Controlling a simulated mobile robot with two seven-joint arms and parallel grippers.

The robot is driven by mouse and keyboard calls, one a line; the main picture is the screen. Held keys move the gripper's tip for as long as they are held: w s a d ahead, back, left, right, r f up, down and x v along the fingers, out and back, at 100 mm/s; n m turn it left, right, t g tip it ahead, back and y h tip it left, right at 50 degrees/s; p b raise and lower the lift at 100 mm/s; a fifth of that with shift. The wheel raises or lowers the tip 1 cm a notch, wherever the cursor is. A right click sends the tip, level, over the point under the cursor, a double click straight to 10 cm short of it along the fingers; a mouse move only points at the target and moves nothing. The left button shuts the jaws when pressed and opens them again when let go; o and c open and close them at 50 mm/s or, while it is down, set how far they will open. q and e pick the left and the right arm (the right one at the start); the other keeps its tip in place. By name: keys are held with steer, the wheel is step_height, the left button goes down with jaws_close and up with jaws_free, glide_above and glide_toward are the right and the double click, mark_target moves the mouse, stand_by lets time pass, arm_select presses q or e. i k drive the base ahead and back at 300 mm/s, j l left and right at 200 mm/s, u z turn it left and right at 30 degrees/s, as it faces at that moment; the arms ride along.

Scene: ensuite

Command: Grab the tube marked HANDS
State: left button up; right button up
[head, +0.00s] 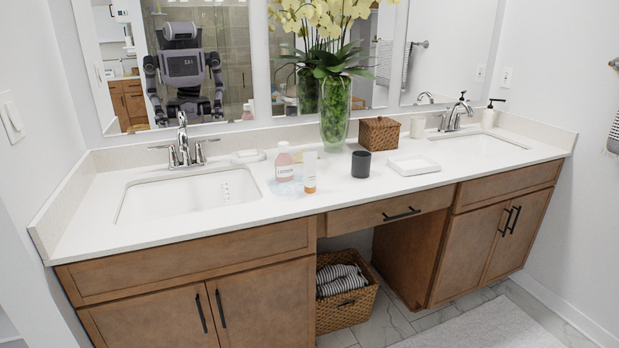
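A white tube with an orange lower end (310,172) stands upright on the white countertop, near its front edge and right of the left sink. Its lettering is too small to read, so I cannot tell whether it says HANDS. A pink bottle with a white cap (284,163) stands just left of it. Neither of my grippers shows directly in the head view. My body appears only as a small reflection in the mirror, where the grippers' state cannot be made out.
A dark cup (361,164), a white tray (413,166), a wicker box (379,134) and a glass flower vase (334,112) stand right of the tube. Sinks lie at left (190,196) and right (478,149). A towel basket (345,305) sits below the counter.

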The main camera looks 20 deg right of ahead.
mark_target(311, 159)
steer(key=i+j, duration=0.15)
steer(key=i, duration=0.75)
steer(key=i+z, duration=0.2)
steer(key=z, duration=0.25)
steer(key=i+j+z, duration=0.2)
steer(key=z, duration=0.25)
